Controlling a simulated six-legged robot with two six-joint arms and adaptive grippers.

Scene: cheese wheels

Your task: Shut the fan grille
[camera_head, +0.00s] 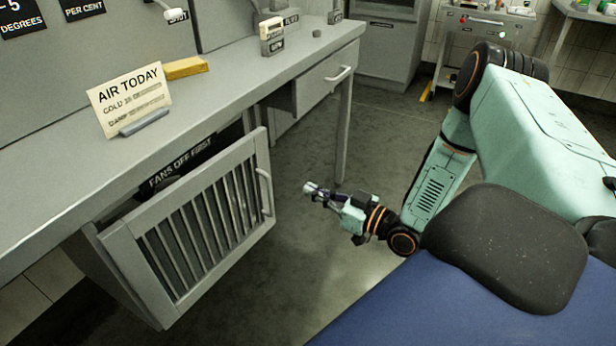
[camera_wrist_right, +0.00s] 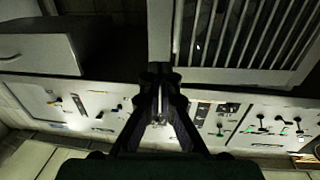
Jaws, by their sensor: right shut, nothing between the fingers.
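The fan grille (camera_head: 187,277) is a grey barred door under the long desk, in the left of the head view. It stands open, with a dark gap behind its top edge where a "FANS OFF FIRST" label (camera_head: 181,163) shows. Its upright handle (camera_head: 265,191) is on its right side. My right gripper (camera_head: 308,188) is shut and empty, to the right of the handle and apart from it. In the right wrist view the grille's bars (camera_wrist_right: 245,35) fill the upper right, beyond the closed fingertips (camera_wrist_right: 160,72). My left gripper is out of view.
The grey desk (camera_head: 235,75) carries an "AIR TODAY" card (camera_head: 128,96) and a yellow block (camera_head: 184,68). A drawer (camera_head: 325,82) with a handle and a desk leg (camera_head: 344,130) stand behind my right gripper. Open floor (camera_head: 290,270) lies around the gripper.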

